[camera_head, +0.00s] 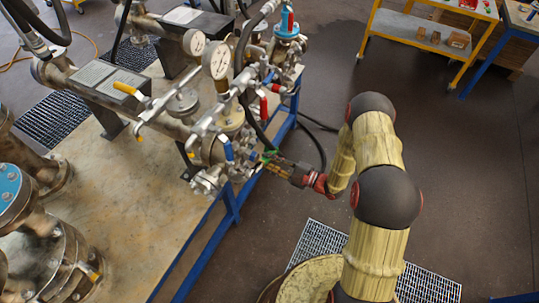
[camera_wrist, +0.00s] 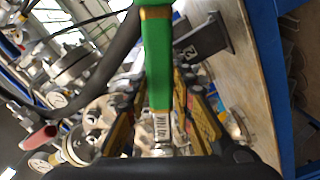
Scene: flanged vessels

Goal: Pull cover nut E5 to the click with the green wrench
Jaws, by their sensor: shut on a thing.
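My gripper (camera_head: 283,166) is at the right side of the flanged vessel assembly, close to its valves. It is shut on the green wrench (camera_wrist: 158,60), whose green handle stands up the middle of the wrist view between my fingers. A small green part of the wrench (camera_head: 268,154) also shows in the head view. The wrench has a gold band near the top and a silver, marked section below. Cover nut E5 cannot be told apart among the fittings. Whether the wrench is seated on a nut cannot be seen.
Pressure gauges (camera_head: 216,60), valves with red and blue handles and a black hose (camera_head: 243,50) crowd close to my gripper. The vessels stand on a bench with a blue frame (camera_head: 231,205). A yellow cart (camera_head: 405,27) stands at the back right. The floor between is clear.

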